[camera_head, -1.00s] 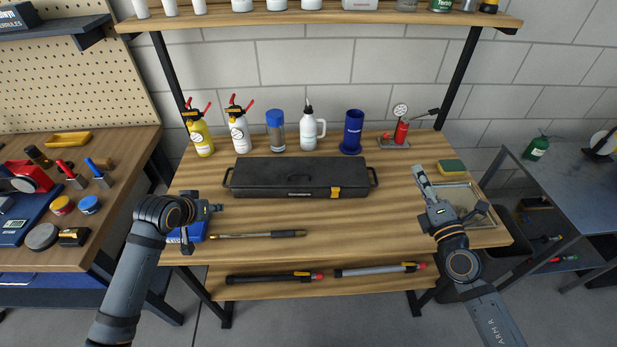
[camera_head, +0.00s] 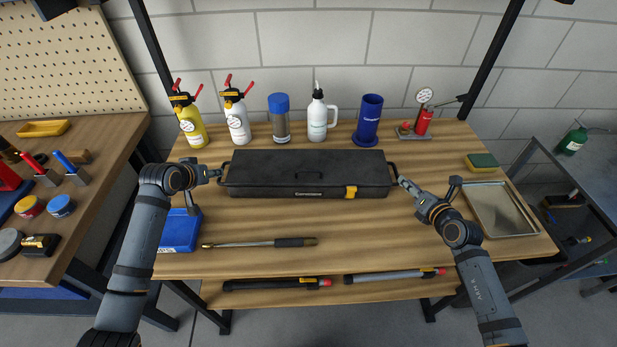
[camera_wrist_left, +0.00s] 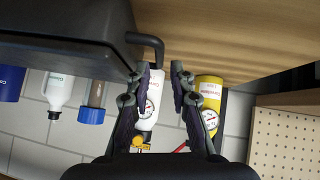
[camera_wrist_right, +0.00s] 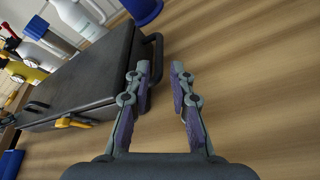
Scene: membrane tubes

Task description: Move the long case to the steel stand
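The long case (camera_head: 308,175) is black with a yellow latch, lid shut, lying lengthwise on the wooden bench. My left gripper (camera_head: 218,173) is open at the case's left handle (camera_wrist_left: 150,45). In the left wrist view the handle's bend comes near the fingertips (camera_wrist_left: 162,70), with a gap visible between the fingers. My right gripper (camera_head: 401,181) is open at the right end. In the right wrist view the right handle (camera_wrist_right: 157,45) is close to the left fingertip of the open fingers (camera_wrist_right: 160,72). A grey metal stand, likely the steel stand (camera_head: 603,180), is at the far right.
Behind the case stand spray bottles (camera_head: 237,118), a blue-lidded jar (camera_head: 280,120), a white jug (camera_head: 317,118), a blue cylinder (camera_head: 368,122) and a red gauge pump (camera_head: 423,122). A metal tray (camera_head: 500,210) is right, a blue box (camera_head: 180,231) left, a rod (camera_head: 260,243) in front.

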